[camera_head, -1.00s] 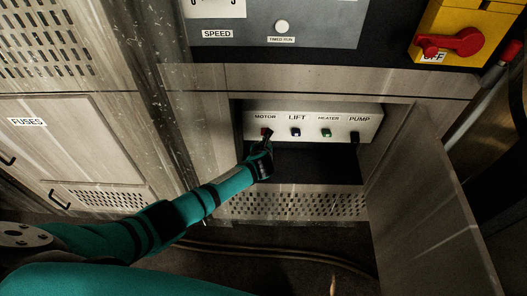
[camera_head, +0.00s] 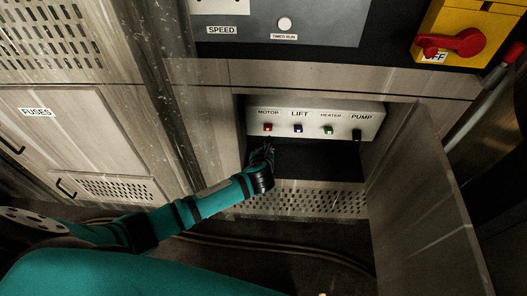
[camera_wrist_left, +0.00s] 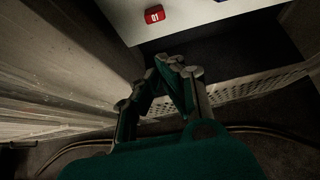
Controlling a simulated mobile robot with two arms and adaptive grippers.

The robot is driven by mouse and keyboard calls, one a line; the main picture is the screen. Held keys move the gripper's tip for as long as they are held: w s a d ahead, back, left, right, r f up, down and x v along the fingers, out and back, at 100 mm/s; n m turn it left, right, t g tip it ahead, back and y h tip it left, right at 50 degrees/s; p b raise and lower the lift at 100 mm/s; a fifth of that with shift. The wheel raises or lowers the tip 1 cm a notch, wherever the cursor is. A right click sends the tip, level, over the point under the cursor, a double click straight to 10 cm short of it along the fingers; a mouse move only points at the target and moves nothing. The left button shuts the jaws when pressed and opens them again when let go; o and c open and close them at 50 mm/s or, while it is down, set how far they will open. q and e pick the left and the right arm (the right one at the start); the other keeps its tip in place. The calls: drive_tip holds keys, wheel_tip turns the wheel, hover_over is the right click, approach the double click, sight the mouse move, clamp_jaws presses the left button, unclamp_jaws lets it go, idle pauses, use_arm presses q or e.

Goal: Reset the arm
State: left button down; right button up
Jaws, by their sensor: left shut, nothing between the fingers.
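My left arm (camera_head: 190,208) comes in from the left in the head view. Its gripper (camera_head: 268,150) is shut and empty, just below the red MOTOR switch (camera_head: 267,127) and apart from it. The switch sits on a white panel (camera_head: 313,108) inside the open compartment, beside the LIFT (camera_head: 298,128), HEATER (camera_head: 328,130) and PUMP (camera_head: 357,134) switches. In the left wrist view the gripper (camera_wrist_left: 175,62) points into the compartment, and the red switch (camera_wrist_left: 154,14) shows above its fingertips with a white mark. My right gripper is not in view.
An open cabinet door (camera_head: 440,200) stands on the right of the compartment. A perforated strip (camera_head: 310,198) runs along its lower front. A yellow box with a red handle (camera_head: 455,44) reading OFF is at upper right. The FUSES door (camera_head: 70,140) is on the left.

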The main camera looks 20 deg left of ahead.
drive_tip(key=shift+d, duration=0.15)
use_arm(q)
drive_tip(key=s+a+f+n+g+h, duration=0.1)
drive_tip(key=s+a+f+n+g, duration=0.15)
drive_tip(key=s+f+n, duration=0.85)
drive_tip(key=s+a+f+n+g+h, duration=0.1)
drive_tip(key=s+f+n+g, duration=0.25)
drive_tip(key=s+f, duration=0.8)
drive_tip(key=s+f+n+g, duration=0.1)
drive_tip(key=s+f+n, duration=0.3)
drive_tip(key=s, duration=0.5)
drive_tip(key=s+f+n+g, duration=0.1)
drive_tip(key=s+f+n, duration=0.4)
drive_tip(key=s, duration=0.4)
drive_tip(key=s+f+n+g+h, duration=0.1)
drive_tip(key=s+f+n, duration=0.3)
drive_tip(key=s+n, duration=0.3)
drive_tip(key=shift+s+a+f, duration=0.15)
drive_tip(key=shift+s+a, duration=0.15)
drive_tip(key=shift+s, duration=0.9)
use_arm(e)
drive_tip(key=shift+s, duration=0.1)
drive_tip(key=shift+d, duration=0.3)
